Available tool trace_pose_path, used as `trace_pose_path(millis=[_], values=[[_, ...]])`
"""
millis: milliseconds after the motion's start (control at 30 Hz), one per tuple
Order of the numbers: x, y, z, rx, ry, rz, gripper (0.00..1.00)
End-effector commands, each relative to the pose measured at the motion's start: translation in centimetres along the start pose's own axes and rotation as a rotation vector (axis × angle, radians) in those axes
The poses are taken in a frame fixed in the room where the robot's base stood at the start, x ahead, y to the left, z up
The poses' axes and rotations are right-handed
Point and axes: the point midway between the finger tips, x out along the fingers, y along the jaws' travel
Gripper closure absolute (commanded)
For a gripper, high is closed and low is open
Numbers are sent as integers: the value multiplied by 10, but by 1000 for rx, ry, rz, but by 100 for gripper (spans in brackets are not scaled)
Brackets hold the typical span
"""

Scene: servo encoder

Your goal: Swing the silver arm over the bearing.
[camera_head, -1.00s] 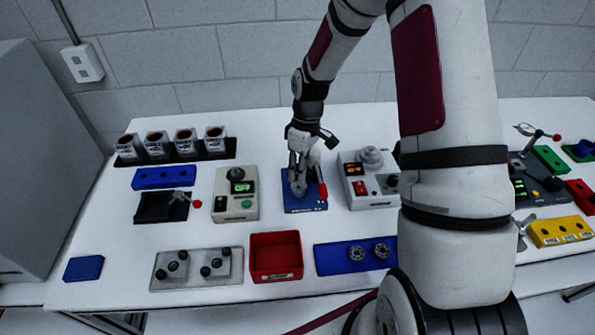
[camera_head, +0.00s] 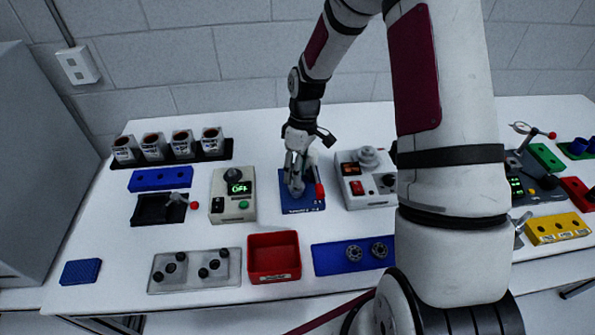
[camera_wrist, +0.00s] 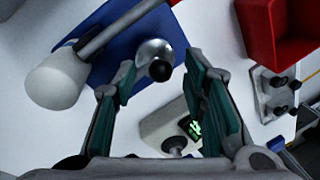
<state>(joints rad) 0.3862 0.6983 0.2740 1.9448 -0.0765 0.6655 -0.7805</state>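A blue base plate (camera_head: 304,205) stands mid-table, with a red part (camera_head: 320,190) at its right side. My gripper (camera_head: 297,180) points down over this plate and hides much of what is on it. In the wrist view, a silver bar (camera_wrist: 118,30) slants over the blue plate (camera_wrist: 118,65) and ends in a pale knob (camera_wrist: 58,82). A round silver part (camera_wrist: 155,52) with a dark knob (camera_wrist: 160,71) lies between and beyond the fingertips of my open gripper (camera_wrist: 160,66). I cannot tell whether the fingers touch it. Two bearings (camera_head: 354,253) (camera_head: 379,250) sit in a blue holder (camera_head: 327,261) at the front.
A grey box with a green display (camera_head: 233,194) stands left of the blue plate, and another control box (camera_head: 366,180) stands close on its right. A red bin (camera_head: 274,257) is in front. Clear table lies between the plate and the bin.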

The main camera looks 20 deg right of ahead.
Motion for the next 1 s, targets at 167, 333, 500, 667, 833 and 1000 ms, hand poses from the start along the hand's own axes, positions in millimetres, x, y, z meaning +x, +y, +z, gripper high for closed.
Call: trace_pose_path(millis=[167,333,500,667,833,1000], values=[[-26,1,0,0,3,5,61],[-62,1,0,1,3,5,61],[-93,1,0,0,3,5,61],[-110,1,0,-1,1,3,61],[-117,0,0,-1,1,1,61],[-117,0,0,0,1,1,61]])
